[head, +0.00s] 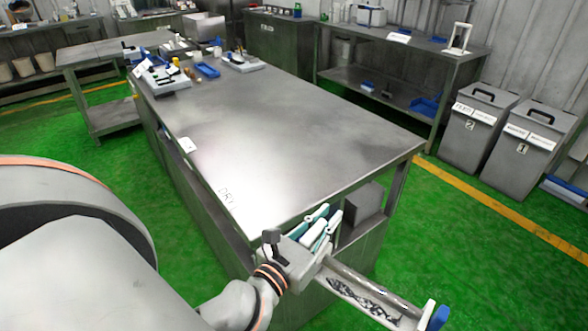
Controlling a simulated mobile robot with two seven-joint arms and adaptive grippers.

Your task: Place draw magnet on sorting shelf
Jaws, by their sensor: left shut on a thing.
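White and teal finger parts show. It is shut on a long, grey, tray-like piece with a metal bar, which I take to be the draw magnet (372,284). The piece slants down to the right over the green floor, with dark marks along it and a blue end. The exact grip contact is hidden. My right gripper is out of view. No shelf is clearly marked as the sorting shelf; a lower shelf (364,82) under the back bench holds blue trays.
The steel table (270,115) marked DRY is mostly bare, with tools and a blue tray (207,70) at its far left end. A grey box (363,199) stands beneath its right end. Two lidded bins (476,130) stand at right. Green floor is open at right.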

